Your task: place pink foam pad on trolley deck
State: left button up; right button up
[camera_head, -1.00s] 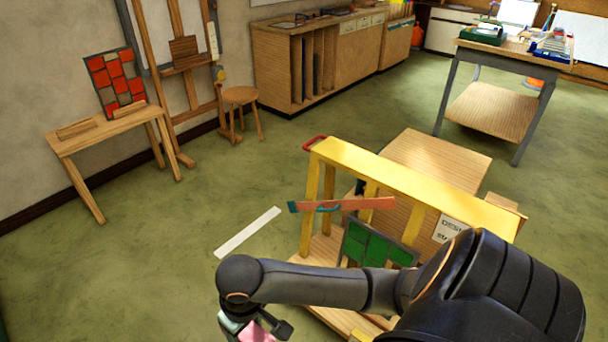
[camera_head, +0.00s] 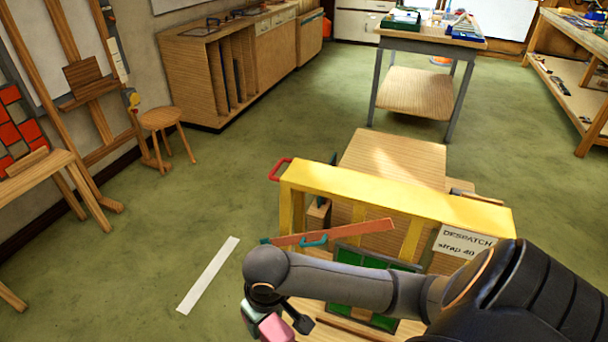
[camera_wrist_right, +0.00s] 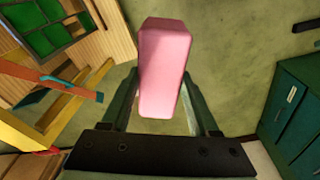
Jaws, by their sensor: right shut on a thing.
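A pink foam pad (camera_wrist_right: 164,65) is held between the fingers of my right gripper (camera_wrist_right: 160,100) in the right wrist view. In the head view the pink pad (camera_head: 274,328) shows at the bottom, beside my right gripper (camera_head: 278,318), partly cut off by the frame edge. The trolley has a yellow frame (camera_head: 390,188) and a light wooden deck (camera_wrist_right: 107,40). The pad is held left of the trolley in the head view, over the green floor, apart from the deck. A green leaded panel (camera_head: 350,262) stands on the trolley, partly hidden by my right arm. My left gripper is not in view.
A white strip (camera_head: 208,275) lies on the floor to the left. A stool (camera_head: 160,119) and a small bench (camera_head: 38,178) stand farther left. Floor between them is clear.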

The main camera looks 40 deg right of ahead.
aim_at(291, 321)
jog(key=i+l+z, duration=0.3)
jog(key=i, duration=0.2)
jog(key=i+l+z, duration=0.1)
jog(key=i+z, duration=0.2)
jog(key=i, duration=0.2)
